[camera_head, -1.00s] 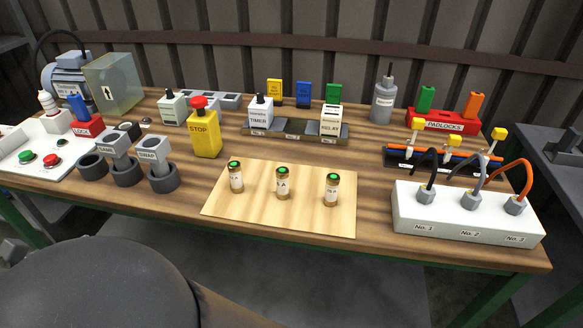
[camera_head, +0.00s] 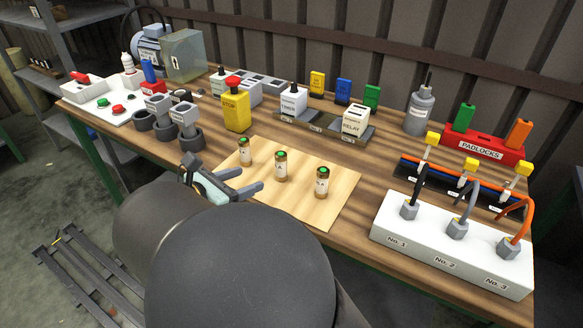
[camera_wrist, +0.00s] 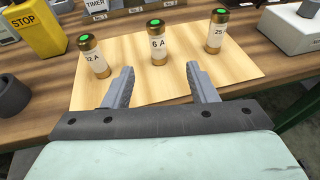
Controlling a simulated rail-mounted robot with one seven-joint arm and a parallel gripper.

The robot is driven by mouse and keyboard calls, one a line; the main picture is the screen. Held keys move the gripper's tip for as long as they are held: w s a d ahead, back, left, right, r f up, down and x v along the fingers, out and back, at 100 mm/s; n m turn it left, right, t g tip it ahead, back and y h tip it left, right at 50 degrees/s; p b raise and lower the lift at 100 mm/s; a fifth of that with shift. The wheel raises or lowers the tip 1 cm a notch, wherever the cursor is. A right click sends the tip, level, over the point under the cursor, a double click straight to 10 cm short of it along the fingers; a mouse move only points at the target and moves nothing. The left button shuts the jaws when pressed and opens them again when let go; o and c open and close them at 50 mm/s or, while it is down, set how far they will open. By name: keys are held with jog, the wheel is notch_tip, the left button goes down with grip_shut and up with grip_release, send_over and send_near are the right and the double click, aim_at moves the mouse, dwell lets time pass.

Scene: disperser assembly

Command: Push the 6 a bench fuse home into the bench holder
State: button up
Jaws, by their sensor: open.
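The 6 A fuse (camera_wrist: 157,48) is a brown cylinder with a green-dotted brass cap and a white label. It stands upright in the middle of three fuses on a pale wooden board, and is also the middle one in the head view (camera_head: 281,168). My gripper (camera_head: 257,179) is open and empty, low over the board's near left part. In the wrist view its two fingers (camera_wrist: 160,72) point toward the 6 A fuse, one to either side of its line, with the fuse just beyond the tips. I cannot tell which fixture is the bench holder.
The 32 A fuse (camera_wrist: 95,58) and another fuse (camera_wrist: 216,32) stand left and right of it on the board (camera_head: 331,207). A yellow STOP box (camera_head: 236,108), TIMER and RELAY modules (camera_head: 355,121), and a white cable box (camera_head: 450,245) surround the board.

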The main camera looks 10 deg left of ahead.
aim_at(277, 165)
jog(key=x, duration=1.3)
jog(key=shift+w+a+r, duration=0.15)
jog(key=c, duration=1.1)
